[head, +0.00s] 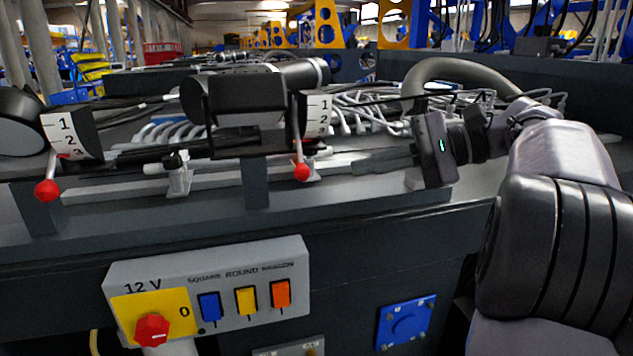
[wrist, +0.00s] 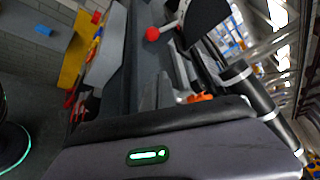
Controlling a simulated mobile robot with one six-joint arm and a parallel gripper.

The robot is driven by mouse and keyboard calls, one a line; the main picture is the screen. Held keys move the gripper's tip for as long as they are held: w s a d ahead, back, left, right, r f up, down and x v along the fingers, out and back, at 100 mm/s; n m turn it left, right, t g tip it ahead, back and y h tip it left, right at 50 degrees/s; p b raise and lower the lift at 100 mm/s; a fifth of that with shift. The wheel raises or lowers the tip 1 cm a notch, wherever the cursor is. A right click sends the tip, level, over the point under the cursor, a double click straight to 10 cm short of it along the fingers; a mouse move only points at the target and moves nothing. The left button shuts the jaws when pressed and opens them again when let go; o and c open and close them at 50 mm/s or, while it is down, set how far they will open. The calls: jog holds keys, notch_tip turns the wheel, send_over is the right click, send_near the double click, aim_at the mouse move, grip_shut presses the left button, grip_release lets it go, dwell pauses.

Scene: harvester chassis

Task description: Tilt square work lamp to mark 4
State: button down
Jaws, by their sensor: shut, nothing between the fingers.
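The square work lamp (head: 247,98) is a dark box-shaped head at the centre of the head view. On its right side is a white scale plate (head: 318,110) showing 1, 2 and part of 3; mark 4 is not visible. A lever with a red ball (head: 302,172) hangs down beside the plate. My gripper (head: 357,166) is shut and empty, its fingers pointing left, to the right of the ball and apart from it. In the wrist view a red ball (wrist: 152,34) on a lever shows beyond the gripper; I cannot tell the exact gap.
A round lamp (head: 17,122) at far left has its own scale and red ball (head: 47,190). A small clamp post (head: 178,172) stands between the levers. Pale cables (head: 370,110) lie behind. Below is a switch box (head: 208,292) with a red knob and coloured switches.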

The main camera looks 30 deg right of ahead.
aim_at(316, 198)
jog(key=x, duration=0.9)
jog(key=shift+w+f, duration=0.1)
jog(key=shift+w, duration=0.05)
jog(key=shift+s+a+r+p, duration=0.25)
jog(key=shift+s+a+r, duration=0.1)
jog(key=shift+s+r, duration=0.25)
jog(key=shift+s+a+r+p, duration=0.3)
jog(key=shift+s+r, duration=0.15)
jog(key=shift+s, duration=0.15)
jog(key=shift+s+a+r, duration=0.1)
jog(key=shift+s, duration=0.2)
jog(key=shift+w, duration=0.25)
jog(key=shift+s+a+r+m+p, duration=0.15)
jog(key=shift+s+r+p, duration=0.05)
jog(key=shift+s+p, duration=0.2)
jog(key=shift+s+a+r+m+p, duration=0.1)
jog(key=shift+s+r+m+p, duration=0.15)
jog(key=shift+s, duration=0.2)
jog(key=shift+w+f, duration=0.1)
jog(key=shift+f, duration=0.1)
